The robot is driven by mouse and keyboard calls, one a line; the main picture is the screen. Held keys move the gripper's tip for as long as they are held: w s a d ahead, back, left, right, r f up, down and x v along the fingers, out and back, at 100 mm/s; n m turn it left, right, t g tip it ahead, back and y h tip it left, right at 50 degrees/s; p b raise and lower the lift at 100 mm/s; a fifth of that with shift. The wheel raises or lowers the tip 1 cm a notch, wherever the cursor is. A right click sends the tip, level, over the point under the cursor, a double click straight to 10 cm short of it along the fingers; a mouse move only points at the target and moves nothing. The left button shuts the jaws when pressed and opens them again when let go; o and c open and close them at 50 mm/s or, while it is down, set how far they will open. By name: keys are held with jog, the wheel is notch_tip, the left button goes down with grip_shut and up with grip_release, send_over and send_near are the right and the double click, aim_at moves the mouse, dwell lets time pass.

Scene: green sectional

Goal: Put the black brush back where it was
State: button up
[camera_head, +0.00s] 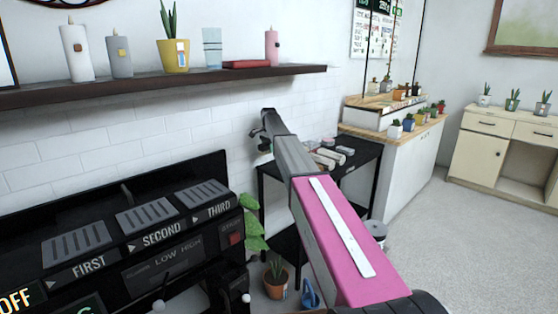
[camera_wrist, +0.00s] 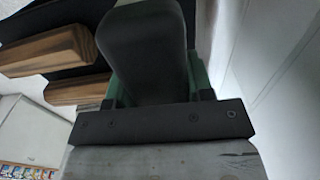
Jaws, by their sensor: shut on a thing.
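My arm reaches away from me in the head view, and my gripper (camera_head: 264,141) is small at its far end, at the left edge of a black table (camera_head: 363,168). In the wrist view my gripper (camera_wrist: 156,92) is shut on a dark, rounded block, which appears to be the black brush (camera_wrist: 146,45). The brush sits between greenish fingers and fills the top middle. In the head view I cannot make out the brush clearly. I cannot tell whether it touches anything.
Several pale, block-like items (camera_head: 328,158) lie on the black table. Two wooden-edged pieces (camera_wrist: 52,50) lie left of the brush in the wrist view. A wall shelf (camera_head: 150,84) holds candles and a plant. A black stove-like unit (camera_head: 120,235) stands at left; grey floor (camera_head: 450,240) is open at right.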

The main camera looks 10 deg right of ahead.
jog(key=w+d+f, duration=0.1)
jog(key=d, duration=0.1)
jog(key=w+d+f, duration=0.2)
jog(key=d+f, duration=0.1)
jog(key=shift+w+d, duration=0.1)
jog(key=shift+d, duration=0.2)
jog(key=shift+f, duration=1.95)
jog(key=shift+f, duration=0.1)
jog(key=o, duration=0.9)
notch_tip(320, 180, up, 12)
jog(key=shift+r, duration=0.15)
